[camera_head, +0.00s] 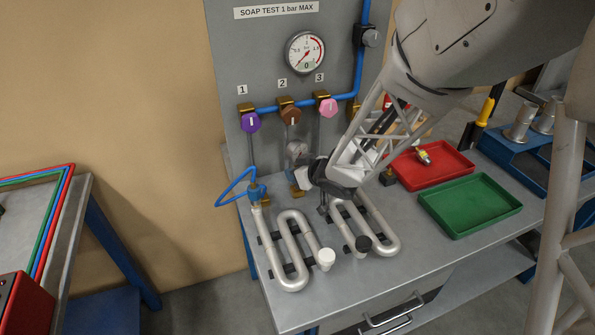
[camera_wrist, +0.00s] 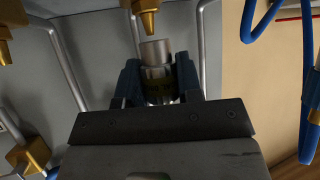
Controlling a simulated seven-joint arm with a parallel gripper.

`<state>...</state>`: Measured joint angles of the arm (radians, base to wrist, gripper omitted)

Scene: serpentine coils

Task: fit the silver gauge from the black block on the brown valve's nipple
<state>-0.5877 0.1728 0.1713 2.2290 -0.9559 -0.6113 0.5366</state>
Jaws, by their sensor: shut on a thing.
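The brown valve (camera_head: 291,115) is on the grey panel below label 2, between a purple and a pink valve. My gripper (camera_head: 304,168) is below it, close to the panel. In the wrist view the blue fingers of my gripper (camera_wrist: 160,82) are shut on the silver gauge (camera_wrist: 156,52), a short cylinder. A grey round shape below the brown valve in the head view seems to be the gauge (camera_head: 297,150). A small black block (camera_head: 388,178) stands by the red tray.
The purple valve (camera_head: 250,122) and pink valve (camera_head: 325,107) flank the brown one. A blue hose (camera_head: 235,187) loops at the left. Two serpentine coils (camera_head: 292,250) lie on the bench. A red tray (camera_head: 450,174) and a green tray (camera_head: 470,205) are to the right.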

